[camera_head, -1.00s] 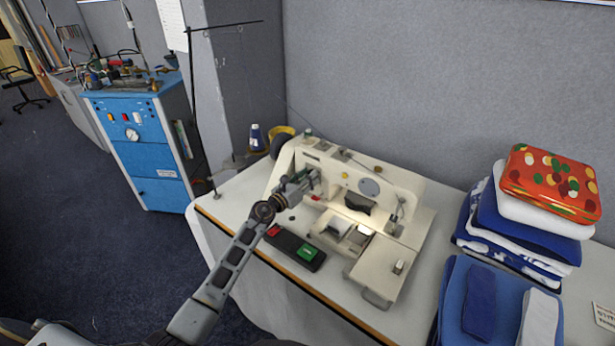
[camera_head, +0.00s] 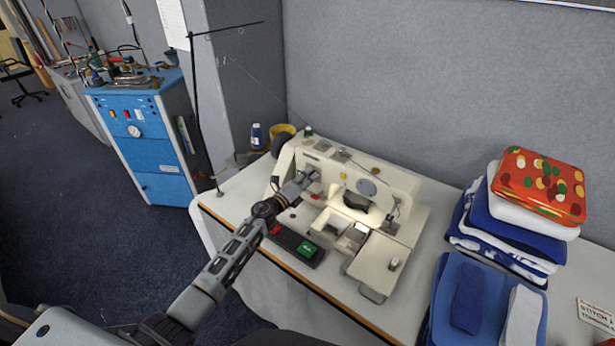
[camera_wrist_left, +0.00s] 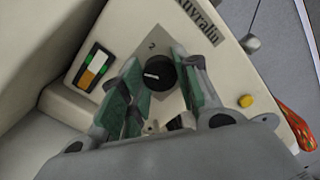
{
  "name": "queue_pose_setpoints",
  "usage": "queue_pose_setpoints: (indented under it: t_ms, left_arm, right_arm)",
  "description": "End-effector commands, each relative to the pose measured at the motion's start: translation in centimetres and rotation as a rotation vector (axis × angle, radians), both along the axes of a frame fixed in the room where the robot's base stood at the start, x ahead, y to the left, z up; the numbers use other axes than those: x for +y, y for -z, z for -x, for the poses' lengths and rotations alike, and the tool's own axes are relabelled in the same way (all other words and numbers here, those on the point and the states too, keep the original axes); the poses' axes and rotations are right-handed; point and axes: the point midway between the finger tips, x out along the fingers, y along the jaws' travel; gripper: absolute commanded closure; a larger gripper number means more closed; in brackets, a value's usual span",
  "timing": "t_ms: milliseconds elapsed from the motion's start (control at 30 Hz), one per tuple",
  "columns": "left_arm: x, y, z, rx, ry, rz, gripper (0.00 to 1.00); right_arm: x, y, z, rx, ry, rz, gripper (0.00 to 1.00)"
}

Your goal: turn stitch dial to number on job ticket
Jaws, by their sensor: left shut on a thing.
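The stitch dial (camera_wrist_left: 160,74) is a round black knob with a white pointer mark on a grey plate of the cream sewing machine (camera_head: 385,184). In the left wrist view the pointer aims left, and a digit that looks like 2 shows above left of it. My left gripper (camera_head: 309,179) is at the machine's left face. Its green-padded fingers (camera_wrist_left: 158,66) are shut on the dial, one on each side. In the head view the gripper hides the dial. A card with black print, likely the job ticket (camera_head: 597,314), lies at the right edge; its number is unreadable. My right gripper is out of view.
A dark switch box (camera_head: 297,246) with red and green buttons lies in front of the machine. Folded cloths (camera_head: 462,298) and a stack with an orange patterned top (camera_head: 541,187) stand right. A thin thread stand (camera_head: 194,100) rises at the table's left corner.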

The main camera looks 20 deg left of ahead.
Motion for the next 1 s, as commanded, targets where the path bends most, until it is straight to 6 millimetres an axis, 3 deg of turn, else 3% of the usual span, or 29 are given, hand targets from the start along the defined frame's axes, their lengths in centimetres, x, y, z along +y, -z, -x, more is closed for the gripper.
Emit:
queue_pose_setpoints:
  t_ms: [633,667,800,833,1000]
  left_arm:
    - [0.07,0.12,0.02,0.028,-0.002,0.072,0.92]
    - [0.06,0.12,0.02,0.028,-0.002,0.072,0.67]
    - [0.04,0.10,0.01,0.027,-0.001,0.071,0.49]
    - [0.04,0.09,0.02,0.027,-0.001,0.071,0.45]
    - [0.02,0.05,0.00,0.025,-0.001,0.071,0.45]
  right_arm:
    - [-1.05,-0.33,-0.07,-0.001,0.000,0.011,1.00]
    - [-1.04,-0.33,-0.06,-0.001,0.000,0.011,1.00]
    - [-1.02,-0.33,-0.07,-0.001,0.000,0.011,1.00]
    - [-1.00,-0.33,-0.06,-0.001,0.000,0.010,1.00]
    - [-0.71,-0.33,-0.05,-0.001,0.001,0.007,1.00]
